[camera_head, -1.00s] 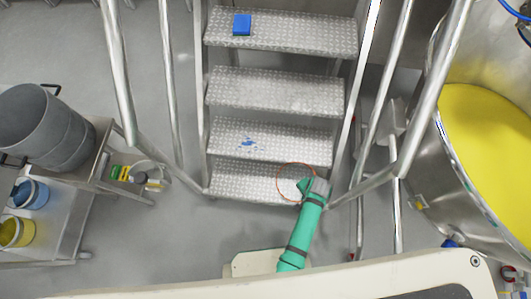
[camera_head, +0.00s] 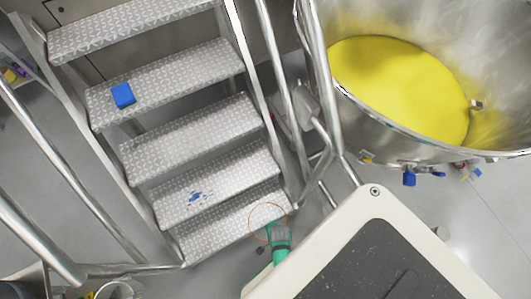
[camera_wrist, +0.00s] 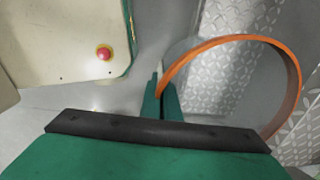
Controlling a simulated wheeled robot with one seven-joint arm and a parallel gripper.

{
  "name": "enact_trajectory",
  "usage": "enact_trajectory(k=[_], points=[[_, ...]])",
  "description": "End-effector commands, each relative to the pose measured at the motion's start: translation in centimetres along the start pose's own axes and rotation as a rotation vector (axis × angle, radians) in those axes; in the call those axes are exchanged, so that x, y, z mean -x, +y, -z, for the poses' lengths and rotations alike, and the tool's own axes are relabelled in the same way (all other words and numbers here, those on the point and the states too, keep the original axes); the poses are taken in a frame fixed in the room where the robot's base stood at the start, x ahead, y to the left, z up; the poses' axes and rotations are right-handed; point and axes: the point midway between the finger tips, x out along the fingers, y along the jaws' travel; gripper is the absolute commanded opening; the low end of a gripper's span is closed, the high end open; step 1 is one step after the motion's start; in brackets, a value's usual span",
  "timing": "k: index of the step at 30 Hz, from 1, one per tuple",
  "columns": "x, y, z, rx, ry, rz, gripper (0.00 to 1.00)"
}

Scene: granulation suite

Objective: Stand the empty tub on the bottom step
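The tub is clear, with a thin orange rim (camera_head: 268,203). It is held over the right end of the bottom step (camera_head: 215,232), a grey chequered metal tread. I cannot tell whether its base touches the step. My green gripper (camera_head: 277,232) is at the tub's near side. In the wrist view, my gripper's fingers (camera_wrist: 163,92) are closed on the left side of the tub's orange rim (camera_wrist: 240,38). Patterned metal shows through and beyond the tub. I see no contents in it.
The step above carries a blue smear (camera_head: 199,197), and a blue block (camera_head: 123,95) sits on a higher step. Metal handrails (camera_head: 325,95) flank the stairs. A steel vessel with yellow contents (camera_head: 400,90) stands at the right. A red button (camera_wrist: 104,53) shows on a pale panel.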

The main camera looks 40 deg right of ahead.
Motion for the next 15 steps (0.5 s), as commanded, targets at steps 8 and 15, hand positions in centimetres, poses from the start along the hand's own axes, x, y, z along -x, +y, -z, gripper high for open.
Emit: enact_trajectory(k=[8, 15], points=[[-2.8, -5.8, 1.0, -0.001, 0.0, 0.002, 0.0], [-6.4, -8.1, 1.4, -0.003, -0.001, -0.001, 0.0]])
